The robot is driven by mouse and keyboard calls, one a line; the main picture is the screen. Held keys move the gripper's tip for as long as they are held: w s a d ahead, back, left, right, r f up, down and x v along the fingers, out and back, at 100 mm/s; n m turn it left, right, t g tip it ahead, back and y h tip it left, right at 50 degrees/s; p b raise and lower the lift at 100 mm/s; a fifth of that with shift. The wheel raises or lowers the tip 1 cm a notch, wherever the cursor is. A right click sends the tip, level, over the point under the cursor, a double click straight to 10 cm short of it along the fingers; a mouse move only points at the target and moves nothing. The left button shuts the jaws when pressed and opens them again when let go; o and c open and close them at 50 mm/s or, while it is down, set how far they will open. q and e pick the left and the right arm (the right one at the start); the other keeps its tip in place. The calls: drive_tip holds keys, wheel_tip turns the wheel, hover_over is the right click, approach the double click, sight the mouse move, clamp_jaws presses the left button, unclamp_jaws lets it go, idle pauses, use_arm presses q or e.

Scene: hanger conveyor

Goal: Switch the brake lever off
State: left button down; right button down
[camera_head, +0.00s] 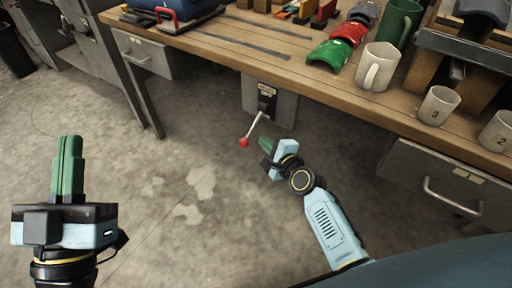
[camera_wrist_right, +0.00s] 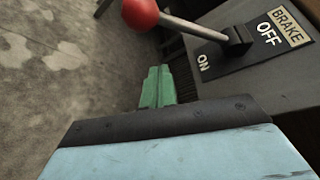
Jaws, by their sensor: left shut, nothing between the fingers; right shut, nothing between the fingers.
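The brake lever has a silver rod with a red ball knob (camera_head: 244,142) and stands out from a grey brake box (camera_head: 284,108) under the bench top. In the right wrist view the red knob (camera_wrist_right: 141,13) is at the top, and the brake panel (camera_wrist_right: 268,38) reads BRAKE, OFF and ON. My right gripper (camera_head: 264,143) is shut and empty, just right of the knob in the head view, with a visible gap. Its green fingers (camera_wrist_right: 157,86) show below the knob in the wrist view. My left gripper (camera_head: 69,140) is shut and empty over the floor, far left of the lever.
The wooden bench (camera_head: 225,50) runs above the brake box. It bears mugs (camera_head: 379,66), coloured curved pieces (camera_head: 330,53) and a blue toolbox (camera_head: 172,14). A drawer with a handle (camera_head: 450,196) is at the right. The floor (camera_head: 180,190) left of the lever is clear.

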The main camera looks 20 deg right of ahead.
drive_tip(key=shift+s+a+r, duration=0.15)
drive_tip(key=shift+a+r, duration=0.1)
drive_tip(key=shift+a, duration=0.3)
drive_tip(key=shift+s+a+r, duration=0.15)
drive_tip(key=shift+a+r, duration=0.1)
drive_tip(key=shift+a, duration=0.3)
drive_tip(key=shift+s+a+r, duration=0.15)
drive_tip(key=shift+a+r, duration=0.1)
drive_tip(key=shift+a, duration=0.3)
